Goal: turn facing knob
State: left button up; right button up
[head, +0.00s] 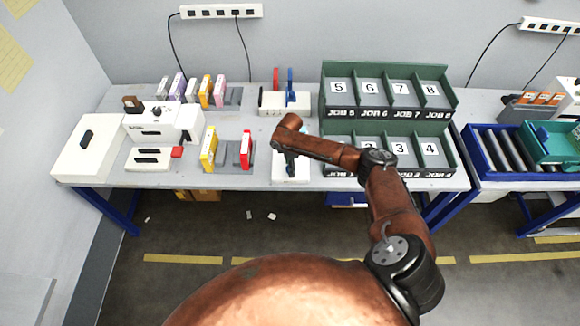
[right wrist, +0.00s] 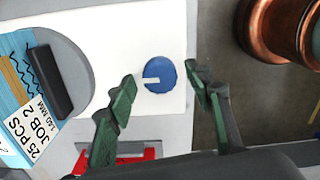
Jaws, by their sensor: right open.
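In the right wrist view a round blue knob (right wrist: 152,70) with a white pointer mark sits on a white panel (right wrist: 120,25). The mark points toward the left of that picture. My right gripper (right wrist: 160,79) is open, its dark green fingers on either side of the knob, with a visible gap on both sides. In the head view my right gripper (head: 291,163) points down over a small white unit (head: 290,180) at the table's front edge. The knob is hidden there by my gripper. My left gripper is not in view.
Green sorting bins (head: 392,128) with numbered slots stand just right of my gripper. A grey holder with yellow and red cartridges (head: 229,155) is to the left. A white machine (head: 165,120) is further left.

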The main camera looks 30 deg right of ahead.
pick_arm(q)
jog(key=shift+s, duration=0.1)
pick_arm(e)
jog(key=c, duration=1.2)
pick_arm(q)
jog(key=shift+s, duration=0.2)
pick_arm(e)
jog(key=shift+o, duration=0.2)
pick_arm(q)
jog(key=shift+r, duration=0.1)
